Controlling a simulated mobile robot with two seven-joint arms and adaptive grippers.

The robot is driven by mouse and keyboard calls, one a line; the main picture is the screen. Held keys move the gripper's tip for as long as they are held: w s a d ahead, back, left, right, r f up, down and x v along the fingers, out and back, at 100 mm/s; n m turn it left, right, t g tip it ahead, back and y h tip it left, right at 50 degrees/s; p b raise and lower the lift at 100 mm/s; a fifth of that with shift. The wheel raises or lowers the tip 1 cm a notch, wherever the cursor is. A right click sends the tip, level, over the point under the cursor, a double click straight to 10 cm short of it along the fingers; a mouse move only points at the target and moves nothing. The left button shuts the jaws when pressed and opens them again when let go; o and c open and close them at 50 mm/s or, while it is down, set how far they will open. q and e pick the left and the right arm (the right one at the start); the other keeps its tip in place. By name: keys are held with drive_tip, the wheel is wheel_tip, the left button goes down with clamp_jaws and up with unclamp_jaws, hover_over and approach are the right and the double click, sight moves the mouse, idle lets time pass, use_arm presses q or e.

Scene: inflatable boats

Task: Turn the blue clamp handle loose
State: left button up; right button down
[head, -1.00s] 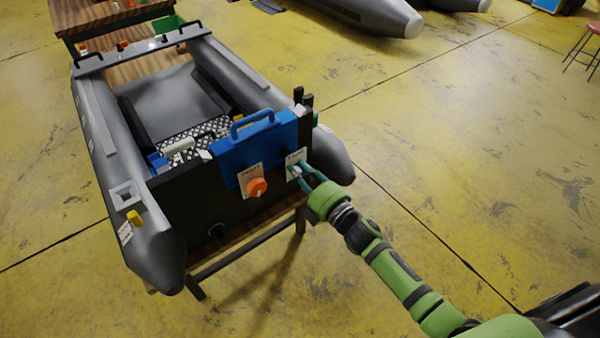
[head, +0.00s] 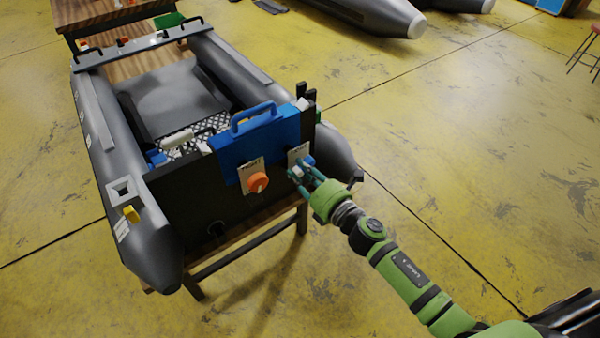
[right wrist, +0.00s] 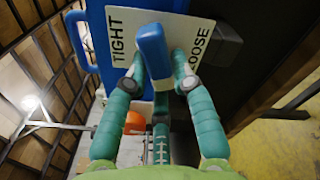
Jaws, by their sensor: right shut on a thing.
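The blue clamp handle (right wrist: 152,50) stands in front of a white card marked TIGHT on the left and LOOSE on the right in the right wrist view. It points up between the two words. My right gripper (right wrist: 158,78) has a teal finger on each side of the handle and is shut on it. In the head view my right gripper (head: 304,174) is at the right end of the boat's black transom (head: 200,190), by the white card (head: 297,152). A bit of the handle (head: 309,161) shows there beside the fingers. My left gripper is not in view.
A blue bracket with a carry handle (head: 253,120) sits over the transom. An orange knob (head: 257,182) on its own card is left of my gripper. Grey boat tubes (head: 333,150) flank the transom. The yellow floor (head: 450,180) to the right is clear.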

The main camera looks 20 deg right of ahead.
drive_tip(key=shift+w+d+r+h, duration=0.1)
drive_tip(key=shift+w+d+h, duration=0.05)
drive_tip(key=shift+d, duration=0.25)
drive_tip(key=shift+w+d+r+h, duration=0.1)
drive_tip(key=shift+w+d+h, duration=0.05)
drive_tip(key=shift+d, duration=0.2)
drive_tip(key=shift+f+n+b, duration=0.1)
drive_tip(key=shift+n+b, duration=0.35)
drive_tip(key=shift+n, duration=0.45)
drive_tip(key=shift+w+n, duration=0.1)
drive_tip(key=shift+n, duration=1)
drive_tip(key=n, duration=0.3)
drive_tip(key=shift+r+b, duration=0.3)
drive_tip(key=shift+r, duration=0.05)
drive_tip(key=shift+w, duration=0.1)
drive_tip(key=c, duration=0.8)
unclamp_jaws()
drive_tip(key=shift+d+r, duration=0.1)
drive_tip(key=shift+o, duration=0.2)
drive_tip(key=shift+s, duration=0.2)
drive_tip(key=shift+s+f, duration=0.1)
drive_tip(key=shift+f, duration=0.2)
